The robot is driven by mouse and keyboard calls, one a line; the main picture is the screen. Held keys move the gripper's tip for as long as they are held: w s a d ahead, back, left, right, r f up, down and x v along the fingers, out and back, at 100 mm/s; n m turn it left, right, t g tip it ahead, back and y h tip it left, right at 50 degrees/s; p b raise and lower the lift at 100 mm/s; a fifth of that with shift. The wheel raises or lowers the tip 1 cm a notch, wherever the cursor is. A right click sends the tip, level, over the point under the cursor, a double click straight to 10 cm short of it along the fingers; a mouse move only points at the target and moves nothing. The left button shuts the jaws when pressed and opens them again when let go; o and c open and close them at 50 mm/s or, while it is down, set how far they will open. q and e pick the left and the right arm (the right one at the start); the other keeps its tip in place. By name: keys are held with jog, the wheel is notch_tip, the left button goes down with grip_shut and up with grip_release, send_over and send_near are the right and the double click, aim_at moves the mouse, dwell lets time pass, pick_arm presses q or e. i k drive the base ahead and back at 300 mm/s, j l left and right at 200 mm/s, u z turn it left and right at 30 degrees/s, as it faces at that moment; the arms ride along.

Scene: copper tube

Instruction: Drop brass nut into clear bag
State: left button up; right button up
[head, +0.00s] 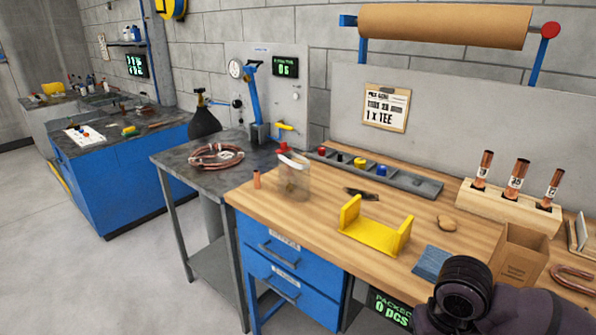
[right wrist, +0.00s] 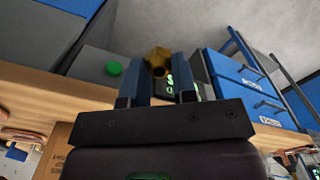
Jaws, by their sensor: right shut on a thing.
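The clear bag (head: 294,178) stands open and see-through on the left part of the wooden bench, near its back edge. The brass nut (right wrist: 157,60) is pinched between the two fingertips of my right gripper (right wrist: 158,72) in the right wrist view. My right arm comes in at the lower right of the head view, at the bench's front edge, far to the right of the bag. Its fingertips and the nut cannot be made out in the head view. My left gripper is not in view.
A yellow holder (head: 375,238) stands mid-bench between my right arm and the bag. A grey parts strip (head: 425,186) runs along the back. A cardboard box (head: 522,256) and a wooden block with copper fittings (head: 508,208) stand at the right. A copper tube (head: 257,180) is left of the bag.

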aim_at(303, 195)
jog(key=i+j+z, duration=0.1)
jog(key=j, duration=0.3)
jog(key=i+j+z, duration=0.1)
jog(key=i+j, duration=0.15)
jog(key=j, duration=0.15)
jog(key=i+j, duration=0.15)
jog(key=j, duration=0.25)
jog(key=i+j+z, duration=0.15)
jog(key=j, duration=0.3)
jog(key=i+j+z, duration=0.1)
jog(key=j, duration=0.3)
jog(key=i+j+z, duration=0.1)
jog(key=j, duration=0.35)
jog(key=i+j+z, duration=0.1)
jog(key=j, duration=0.35)
jog(key=i, duration=0.05)
